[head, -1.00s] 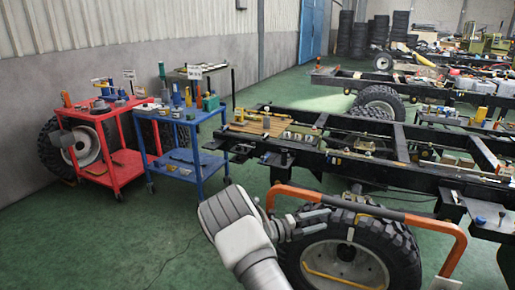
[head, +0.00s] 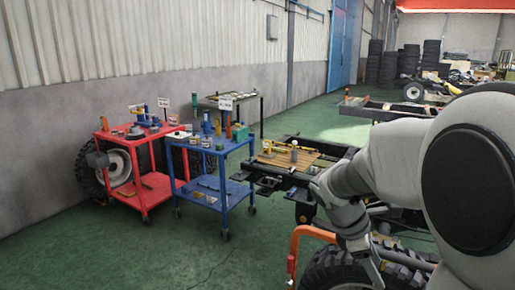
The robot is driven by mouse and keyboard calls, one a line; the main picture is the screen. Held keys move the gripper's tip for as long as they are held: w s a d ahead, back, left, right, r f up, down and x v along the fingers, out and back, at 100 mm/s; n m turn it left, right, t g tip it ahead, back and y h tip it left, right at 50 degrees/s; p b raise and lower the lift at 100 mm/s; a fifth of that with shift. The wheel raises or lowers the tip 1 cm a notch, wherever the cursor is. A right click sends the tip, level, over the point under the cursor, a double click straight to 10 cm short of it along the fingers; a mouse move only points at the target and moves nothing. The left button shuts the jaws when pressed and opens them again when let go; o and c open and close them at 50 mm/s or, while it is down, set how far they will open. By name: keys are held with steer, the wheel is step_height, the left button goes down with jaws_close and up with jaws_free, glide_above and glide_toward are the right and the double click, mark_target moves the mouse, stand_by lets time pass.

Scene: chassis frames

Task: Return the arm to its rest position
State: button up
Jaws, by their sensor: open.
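My grey arm fills the right side of the head view, with a large link with a dark round cap close to the camera. The arm is bent, and its wrist hangs down in front of the black chassis frame (head: 290,178). My gripper (head: 372,264) points down above the big tyre (head: 335,268) at the chassis corner. It is open, and I see nothing held in it. The fingers are small and partly hidden, so their distance from the tyre is hard to tell.
An orange tube guard (head: 296,245) stands beside the tyre, close to my gripper. A wooden board (head: 285,160) with small items lies on the chassis. A blue cart (head: 208,147) and a red cart (head: 145,205) stand left. The green floor at front left is clear.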

steer(key=s+a+r+m+t+y+p, duration=0.2)
steer(key=s+a+r+m+y, duration=0.1)
steer(key=s+a+r+m, duration=0.2)
steer(key=s+a+r+m+t+y+p, duration=0.2)
steer(key=s+a+r+m, duration=0.3)
steer(key=s+m, duration=0.4)
steer(key=shift+s+a+r+m+t+y, duration=0.3)
steer(key=shift+s+r+m+t+y, duration=0.1)
steer(key=shift+s+r+t+y, duration=0.25)
stand_by(1.0)
